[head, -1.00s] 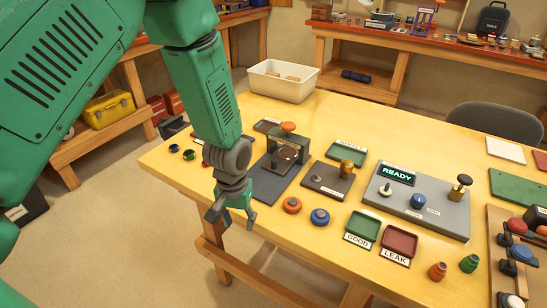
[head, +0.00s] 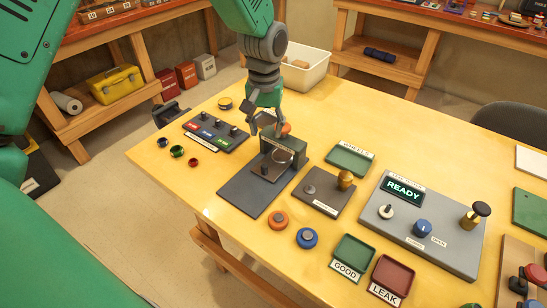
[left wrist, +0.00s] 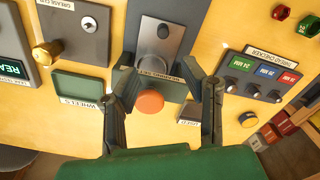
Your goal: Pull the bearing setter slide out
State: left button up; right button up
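The bearing setter is a dark block (head: 298,150) on a flat dark base plate (head: 248,196). Its slide (head: 266,172), a grey plate with a small dark knob, lies in front of the block, and the slide also shows in the left wrist view (left wrist: 158,42). An orange knob (left wrist: 150,102) sits behind the block and is partly hidden in the head view (head: 286,127). My left gripper (head: 262,128) is above the back of the block. In the left wrist view my left gripper (left wrist: 158,75) is open and empty, its fingers either side of the block's label.
The thread checker (head: 216,134) stands left of the setter, the grease cup plate (head: 325,190) right. A green wheels tray (head: 350,159) and a grey READY tester (head: 425,222) lie farther right. Orange (head: 278,220) and blue (head: 307,237) rings lie in front.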

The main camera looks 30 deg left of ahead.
pick_arm(q)
send_over(266, 166)
jog(key=f, duration=0.4)
jog(key=shift+s+f, duration=0.15)
jog(key=shift+s, duration=0.1)
jog(key=f, duration=0.5)
jog(key=a+f, duration=0.1)
jog(key=f, duration=0.2)
jog(key=shift+w, duration=0.25)
jog(key=shift+d+f, duration=0.3)
jog(key=shift+f, duration=0.05)
jog(key=shift+d+f, duration=0.1)
jog(key=shift+d, duration=0.1)
pick_arm(e)
jog(key=shift+s+d+r, duration=0.15)
jog(key=shift+s, duration=0.15)
